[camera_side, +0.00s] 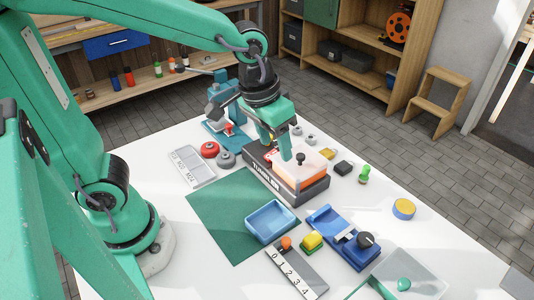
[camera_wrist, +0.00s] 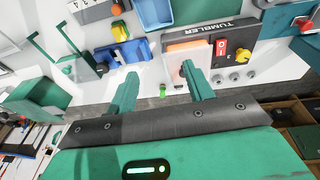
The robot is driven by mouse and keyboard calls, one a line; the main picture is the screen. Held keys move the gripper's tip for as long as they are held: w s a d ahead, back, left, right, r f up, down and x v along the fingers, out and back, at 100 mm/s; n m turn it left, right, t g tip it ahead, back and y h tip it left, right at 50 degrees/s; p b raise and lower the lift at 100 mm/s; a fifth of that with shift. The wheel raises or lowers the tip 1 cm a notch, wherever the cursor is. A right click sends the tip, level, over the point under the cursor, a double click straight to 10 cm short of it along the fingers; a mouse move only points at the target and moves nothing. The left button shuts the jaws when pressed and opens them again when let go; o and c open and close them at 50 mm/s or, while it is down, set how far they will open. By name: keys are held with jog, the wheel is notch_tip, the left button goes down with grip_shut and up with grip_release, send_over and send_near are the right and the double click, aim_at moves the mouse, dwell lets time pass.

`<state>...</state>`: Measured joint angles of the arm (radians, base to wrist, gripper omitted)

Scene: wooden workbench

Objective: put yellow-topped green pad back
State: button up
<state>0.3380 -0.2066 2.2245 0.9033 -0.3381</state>
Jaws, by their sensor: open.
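The yellow-topped green pad (camera_side: 312,241) sits on the white table, between the blue tray (camera_side: 270,221) and the blue device with a dark knob (camera_side: 345,238). Its yellow top also shows in the wrist view (camera_wrist: 119,33), near the blue tray (camera_wrist: 156,13) and above the blue device (camera_wrist: 124,55). My gripper (camera_side: 277,150) is open, over or beside the TUMBLER box (camera_side: 262,176), well away from the pad. In the wrist view my two green fingers (camera_wrist: 159,74) are apart, with nothing held between them. The pad's underside is hidden.
A numbered strip with an orange knob (camera_side: 290,268) lies close to the pad's front. A green mat (camera_side: 215,205) lies left of the tray. A green peg (camera_side: 364,174) and a yellow-topped round tin (camera_side: 404,208) stand to the right.

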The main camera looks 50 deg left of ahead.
jog(key=s+a+r+t, duration=0.3)
jog(key=s+a, duration=0.5)
jog(key=a, duration=0.2)
jog(key=shift+a+r+y, duration=0.35)
jog(key=shift+y, duration=0.05)
